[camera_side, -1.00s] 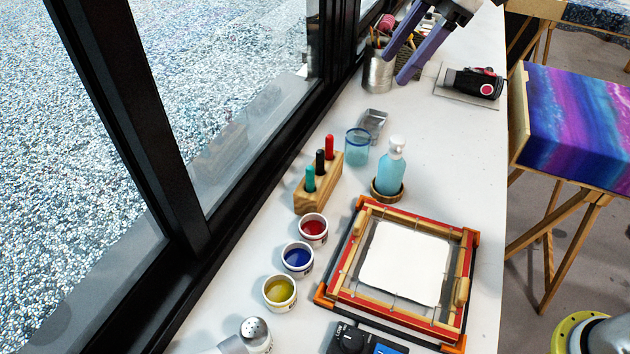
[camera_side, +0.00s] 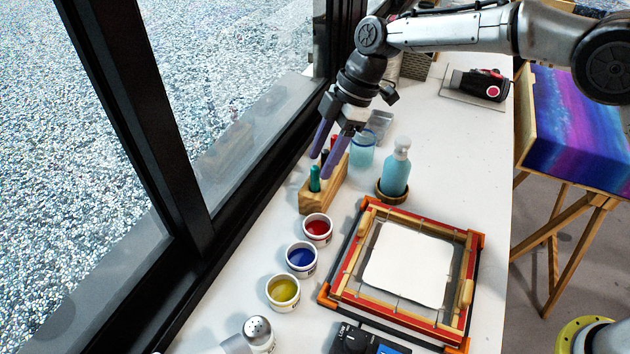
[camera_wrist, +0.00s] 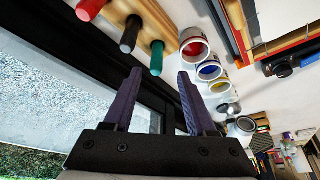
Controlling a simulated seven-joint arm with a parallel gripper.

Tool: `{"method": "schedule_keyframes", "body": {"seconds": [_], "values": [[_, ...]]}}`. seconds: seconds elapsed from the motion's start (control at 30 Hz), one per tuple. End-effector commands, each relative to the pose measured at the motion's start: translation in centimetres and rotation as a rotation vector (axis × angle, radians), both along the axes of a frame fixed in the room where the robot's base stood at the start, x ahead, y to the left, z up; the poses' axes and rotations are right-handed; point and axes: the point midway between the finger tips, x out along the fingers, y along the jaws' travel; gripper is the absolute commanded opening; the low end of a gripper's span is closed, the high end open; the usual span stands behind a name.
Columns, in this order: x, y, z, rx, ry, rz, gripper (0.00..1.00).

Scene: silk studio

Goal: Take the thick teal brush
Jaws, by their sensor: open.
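The thick teal brush (camera_side: 314,179) stands upright in a wooden block (camera_side: 322,198), at the end nearest the paint cups. In the wrist view the teal brush (camera_wrist: 157,58) shows above the fingers, in the same block (camera_wrist: 157,26). A black brush (camera_wrist: 131,34) and a red brush (camera_wrist: 90,9) stand beside it in a row. My gripper (camera_side: 324,165) is open and empty, with its purple fingers over the block. In the side view the fingers partly hide the red and black brushes. In the wrist view my gripper (camera_wrist: 160,72) has nothing between its fingertips.
Red (camera_side: 317,229), blue (camera_side: 300,258) and yellow (camera_side: 283,291) paint cups line up in front of the block. A glass (camera_side: 362,152) and a blue bottle (camera_side: 396,171) stand to its right. A window frame (camera_side: 255,172) runs close along the left. A screen frame (camera_side: 470,282) lies at right.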

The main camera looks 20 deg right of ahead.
Motion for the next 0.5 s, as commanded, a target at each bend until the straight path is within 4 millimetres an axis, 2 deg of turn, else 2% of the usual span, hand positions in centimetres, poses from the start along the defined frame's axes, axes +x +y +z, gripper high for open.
{"method": "schedule_keyframes", "body": {"seconds": [0.17, 0.4, 0.5], "values": [[0.1, 0.3, -1.1, 0.000, 0.002, 0.000, 0.57], [0.5, 1.0, -4.4, -0.001, 0.003, 0.000, 0.57], [0.5, 1.3, -5.2, 0.000, 0.000, -0.001, 0.57]]}}
